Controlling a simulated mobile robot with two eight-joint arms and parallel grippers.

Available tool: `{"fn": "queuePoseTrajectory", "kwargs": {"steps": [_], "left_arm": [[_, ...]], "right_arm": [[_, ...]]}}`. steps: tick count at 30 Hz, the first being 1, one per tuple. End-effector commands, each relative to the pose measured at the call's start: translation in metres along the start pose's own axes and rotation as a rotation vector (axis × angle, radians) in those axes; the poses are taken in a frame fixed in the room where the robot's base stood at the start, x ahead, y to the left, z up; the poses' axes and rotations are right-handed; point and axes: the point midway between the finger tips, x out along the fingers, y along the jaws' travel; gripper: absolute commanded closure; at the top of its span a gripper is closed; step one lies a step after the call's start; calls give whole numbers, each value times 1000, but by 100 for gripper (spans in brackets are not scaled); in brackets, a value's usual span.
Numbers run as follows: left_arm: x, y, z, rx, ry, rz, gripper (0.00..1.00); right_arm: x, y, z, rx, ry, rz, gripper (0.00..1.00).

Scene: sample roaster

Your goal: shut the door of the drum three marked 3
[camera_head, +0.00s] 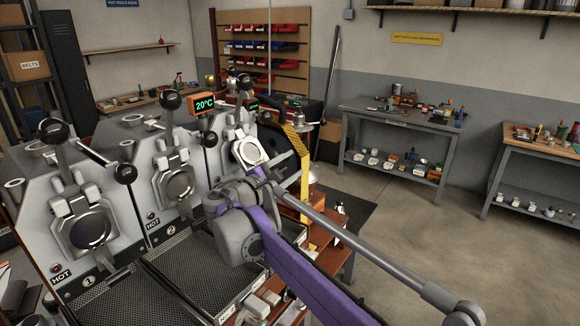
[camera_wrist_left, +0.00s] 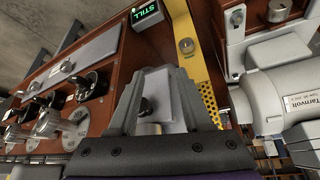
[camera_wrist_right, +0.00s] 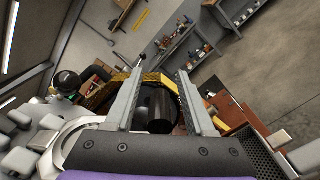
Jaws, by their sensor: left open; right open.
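Drum three stands at the far end of the roaster row in the head view. A pale, tilted door face (camera_head: 249,151) shows on its front, and its lower part is hidden by my right arm. My right gripper (camera_head: 284,181) is just to its right, partly covered by my own wrist. In the right wrist view my right gripper (camera_wrist_right: 158,74) is open, with a black cylinder (camera_wrist_right: 154,108) between or behind its fingers; contact cannot be told. A pale round rim (camera_wrist_right: 72,142) lies to the left. My left gripper (camera_wrist_left: 160,74) is open before a control panel (camera_wrist_left: 85,85).
Drum one's door (camera_head: 90,230) and drum two's door (camera_head: 179,184) have round windows and black-knobbed levers. A yellow guard (camera_head: 300,158) stands beyond drum three. A motor (camera_wrist_left: 280,103) is right of my left gripper. The floor (camera_head: 400,240) at right is clear.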

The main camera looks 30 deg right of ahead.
Motion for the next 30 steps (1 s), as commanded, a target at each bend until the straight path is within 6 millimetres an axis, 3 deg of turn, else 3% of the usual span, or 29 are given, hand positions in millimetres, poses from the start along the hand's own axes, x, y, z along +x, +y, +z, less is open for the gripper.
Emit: {"fn": "queuePoseTrajectory", "kwargs": {"steps": [8,21,30], "left_arm": [[2,0,2,0,-2,0,50],[10,0,12,0,-10,0,50],[11,0,12,0,-11,0,50]], "right_arm": [[-14,0,-1,0,2,1,45],[-95,0,-1,0,3,2,45],[-109,0,0,0,0,0,45]]}}
